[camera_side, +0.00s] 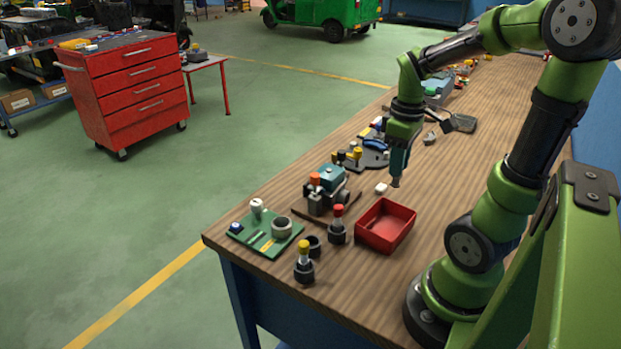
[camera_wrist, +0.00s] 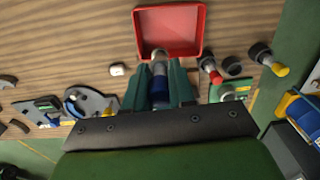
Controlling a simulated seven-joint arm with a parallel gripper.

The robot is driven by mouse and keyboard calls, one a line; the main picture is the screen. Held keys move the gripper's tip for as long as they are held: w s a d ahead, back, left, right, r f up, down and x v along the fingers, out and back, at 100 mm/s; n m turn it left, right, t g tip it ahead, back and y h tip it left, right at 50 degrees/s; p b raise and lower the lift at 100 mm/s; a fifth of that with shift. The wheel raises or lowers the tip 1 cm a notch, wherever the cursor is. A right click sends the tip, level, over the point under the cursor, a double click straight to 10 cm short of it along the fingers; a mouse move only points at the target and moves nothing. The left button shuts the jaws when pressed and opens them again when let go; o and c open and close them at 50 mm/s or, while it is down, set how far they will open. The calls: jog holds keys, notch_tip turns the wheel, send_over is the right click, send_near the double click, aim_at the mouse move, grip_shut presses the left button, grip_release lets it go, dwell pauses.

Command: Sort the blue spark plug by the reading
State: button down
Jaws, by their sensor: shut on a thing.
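My gripper (camera_wrist: 161,85) is shut on the blue spark plug (camera_wrist: 158,83), whose grey end points toward the red tray (camera_wrist: 200,40) in the wrist view. In the side view my gripper (camera_side: 397,162) hangs above the bench, behind the red tray (camera_side: 385,226), and the plug's lower end (camera_side: 395,182) shows beneath it. The tray looks empty. A black cup with a red-topped piece (camera_side: 337,225) stands left of the tray. I cannot make out any reading.
A green board (camera_side: 262,234) with a round part lies at the bench's left end. A blue and grey device with an orange top (camera_side: 325,188) stands behind the cups. A small white block (camera_side: 381,188) lies by my gripper. A dark plate with parts (camera_side: 370,158) is farther back.

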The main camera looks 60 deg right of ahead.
aim_at(395, 184)
jog(key=shift+f, duration=2.6)
jog(key=c, duration=0.9)
grip_release()
jog(key=shift+o, duration=0.2)
jog(key=shift+r, duration=0.1)
notch_tip(395, 184, up, 17)
jog(key=shift+f, duration=0.1)
